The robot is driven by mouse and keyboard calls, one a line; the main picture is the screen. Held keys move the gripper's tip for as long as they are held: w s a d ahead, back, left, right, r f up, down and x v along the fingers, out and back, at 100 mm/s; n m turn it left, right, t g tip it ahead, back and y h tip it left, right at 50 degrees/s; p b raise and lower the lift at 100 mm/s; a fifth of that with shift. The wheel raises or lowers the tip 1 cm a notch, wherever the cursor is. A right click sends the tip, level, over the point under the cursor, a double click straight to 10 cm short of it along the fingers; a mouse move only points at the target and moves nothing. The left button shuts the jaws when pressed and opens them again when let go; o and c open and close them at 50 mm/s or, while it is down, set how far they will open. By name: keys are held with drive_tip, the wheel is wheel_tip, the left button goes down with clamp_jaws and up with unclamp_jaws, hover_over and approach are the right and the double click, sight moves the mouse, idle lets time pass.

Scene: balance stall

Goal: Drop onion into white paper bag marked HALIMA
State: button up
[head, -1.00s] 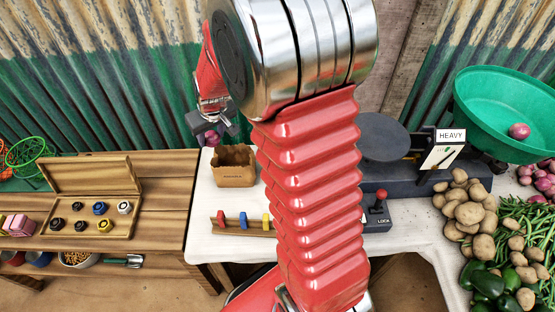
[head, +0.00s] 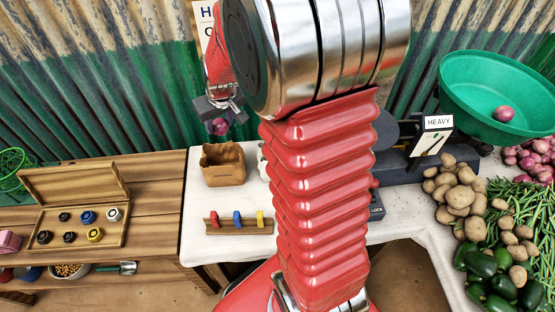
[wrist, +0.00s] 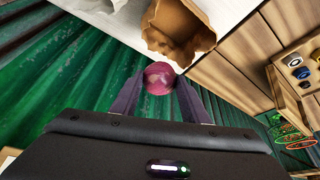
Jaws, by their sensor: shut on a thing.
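My gripper (head: 219,122) is shut on a purple-red onion (head: 220,127), held in the air above and behind the brown paper bag. In the wrist view the onion (wrist: 158,78) sits between the two dark fingertips (wrist: 157,84). A white shape (head: 262,162), possibly the white paper bag, shows just right of the brown bag, mostly hidden behind my arm. No HALIMA marking can be read.
An open brown paper bag (head: 223,172) stands on the white-topped table (head: 200,222). A wooden rack with coloured pieces (head: 238,226) is in front. A scale with a HEAVY sign (head: 438,122), a green bowl (head: 480,90) and vegetables are at right.

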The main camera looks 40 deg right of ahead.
drive_tip(key=s+d+r+m+h, duration=0.1)
drive_tip(key=s+d+r+m, duration=0.1)
drive_tip(key=s+d, duration=0.4)
drive_tip(key=s+d+r+m, duration=0.2)
drive_tip(key=s+d, duration=0.5)
drive_tip(key=shift+s+d+r+g+h, duration=0.2)
drive_tip(key=shift+s+r+g+h, duration=0.1)
drive_tip(key=shift+s+h, duration=0.1)
drive_tip(key=shift+f, duration=0.15)
drive_tip(key=shift+f, duration=2.85)
drive_tip(key=o, duration=1.1)
drive_tip(key=shift+o, duration=0.2)
drive_tip(key=shift+r, duration=0.1)
